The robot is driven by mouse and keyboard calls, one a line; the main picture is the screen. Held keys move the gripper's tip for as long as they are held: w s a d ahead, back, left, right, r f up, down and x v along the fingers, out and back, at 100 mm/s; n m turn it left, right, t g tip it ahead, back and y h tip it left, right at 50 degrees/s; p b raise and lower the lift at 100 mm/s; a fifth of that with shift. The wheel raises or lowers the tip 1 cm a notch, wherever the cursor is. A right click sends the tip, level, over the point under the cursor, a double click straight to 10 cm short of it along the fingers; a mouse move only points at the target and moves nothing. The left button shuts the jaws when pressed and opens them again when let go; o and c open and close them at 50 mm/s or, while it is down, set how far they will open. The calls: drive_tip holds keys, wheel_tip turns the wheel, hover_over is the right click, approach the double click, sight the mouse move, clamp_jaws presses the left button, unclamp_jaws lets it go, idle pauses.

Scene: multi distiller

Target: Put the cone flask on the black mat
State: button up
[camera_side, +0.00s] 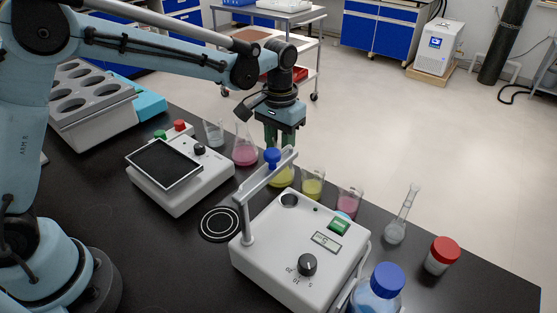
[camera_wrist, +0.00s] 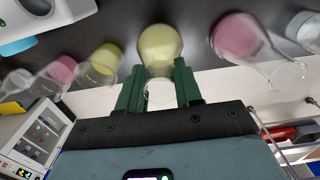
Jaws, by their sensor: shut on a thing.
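My gripper (camera_side: 280,138) reaches down behind the white stirrer-like device. Its green fingers also show in the wrist view (camera_wrist: 158,88), closed around the clear neck of a flask with yellow liquid (camera_wrist: 160,45). That yellow flask is partly hidden in the side view (camera_side: 281,178) by the device's bracket and blue knob. A cone flask with pink liquid (camera_side: 244,151) stands to its left, and it also shows at the right of the wrist view (camera_wrist: 238,36). The round black mat with white rings (camera_side: 220,223) lies bare on the table between the two white devices.
The device with bracket (camera_side: 300,262) stands between the gripper and the front. A scale-like device with a black plate (camera_side: 190,185) is left of the mat. Beakers with yellow (camera_side: 313,187) and pink liquid (camera_side: 348,200) stand right of the gripper; a clear beaker (camera_side: 213,133) stands left.

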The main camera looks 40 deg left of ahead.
clamp_jaws()
drive_tip(key=shift+r, duration=0.2)
